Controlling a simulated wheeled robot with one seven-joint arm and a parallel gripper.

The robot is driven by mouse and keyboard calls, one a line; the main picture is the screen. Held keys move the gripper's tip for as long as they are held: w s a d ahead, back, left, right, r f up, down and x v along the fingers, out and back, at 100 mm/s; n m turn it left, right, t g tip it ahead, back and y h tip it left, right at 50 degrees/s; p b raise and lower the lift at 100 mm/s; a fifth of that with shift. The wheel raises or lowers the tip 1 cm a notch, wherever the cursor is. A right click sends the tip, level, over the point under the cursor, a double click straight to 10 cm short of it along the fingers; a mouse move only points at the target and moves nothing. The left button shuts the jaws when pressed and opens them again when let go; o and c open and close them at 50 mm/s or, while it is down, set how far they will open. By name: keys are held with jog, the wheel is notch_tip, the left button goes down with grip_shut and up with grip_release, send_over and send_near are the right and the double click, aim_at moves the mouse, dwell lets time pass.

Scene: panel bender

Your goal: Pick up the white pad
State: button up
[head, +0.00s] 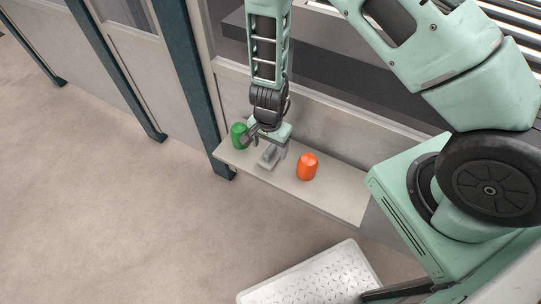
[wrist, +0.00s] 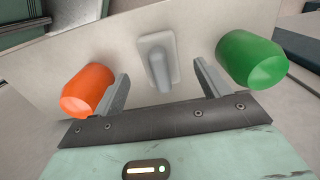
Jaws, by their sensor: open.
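The white pad (head: 266,160) looks pale grey and lies on a narrow ledge, between a green and an orange object. In the wrist view the pad (wrist: 155,46) is a flat rounded plate with a raised grip that points toward me. My gripper (head: 264,146) is over the pad, pointing down. In the wrist view its two fingers (wrist: 160,74) are spread apart, one on each side of the pad's grip, with nothing held. I cannot tell whether the fingers touch the pad. In the head view my gripper hides part of it.
A green rounded cylinder (head: 238,136) stands close to my gripper on the left. An orange one (head: 307,167) stands to the right. The ledge (head: 336,196) is clear beyond it. A machine wall rises behind. A metal tread plate (head: 310,277) lies lower down.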

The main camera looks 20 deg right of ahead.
aim_at(269, 151)
notch_tip(269, 151, down, 4)
jog(key=shift+f, duration=0.1)
jog(key=c, duration=1)
jog(key=shift+c, duration=0.2)
notch_tip(269, 151, up, 10)
jog(key=shift+p, duration=0.95)
